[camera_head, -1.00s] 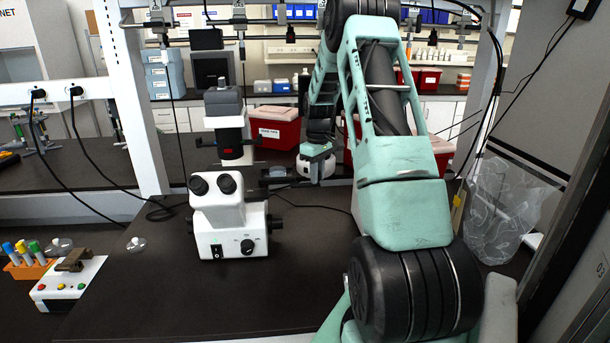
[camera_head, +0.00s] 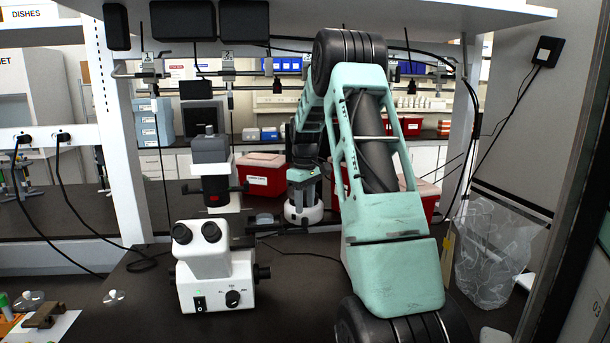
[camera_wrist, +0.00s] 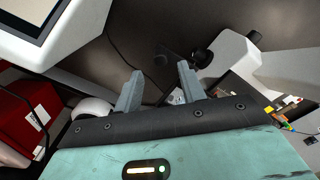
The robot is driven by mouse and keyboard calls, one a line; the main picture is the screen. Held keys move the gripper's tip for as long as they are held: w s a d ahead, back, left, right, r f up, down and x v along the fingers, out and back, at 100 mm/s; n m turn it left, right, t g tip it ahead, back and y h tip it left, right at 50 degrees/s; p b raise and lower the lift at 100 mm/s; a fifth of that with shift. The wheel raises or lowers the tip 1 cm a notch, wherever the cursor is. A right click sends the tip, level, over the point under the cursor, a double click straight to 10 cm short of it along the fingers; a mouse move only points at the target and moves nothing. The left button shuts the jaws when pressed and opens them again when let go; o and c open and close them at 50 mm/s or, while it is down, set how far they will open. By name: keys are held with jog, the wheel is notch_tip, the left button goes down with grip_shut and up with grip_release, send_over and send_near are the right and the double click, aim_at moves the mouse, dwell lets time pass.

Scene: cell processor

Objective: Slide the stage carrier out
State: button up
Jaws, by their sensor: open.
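My gripper (camera_wrist: 160,88) is open in the wrist view, with two grey fingers apart and nothing between them. I cannot clearly pick out the stage carrier in either view. A white device with a screen (camera_wrist: 68,42) fills the wrist view's top left corner, beside the fingers. A white microscope (camera_head: 215,270) stands on the dark bench left of my arm; a green light shows on its front.
Red bins (camera_head: 262,175) stand behind the microscope. A clear plastic bag (camera_head: 492,262) is at the right, near the wall. Cables hang left and right. The dark bench front (camera_head: 130,318) is mostly clear.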

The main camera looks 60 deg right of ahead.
notch_tip(320, 180, up, 12)
jog(key=b, duration=0.1)
jog(key=shift+f+b, duration=0.25)
jog(key=shift+b, duration=0.15)
dwell(0.4)
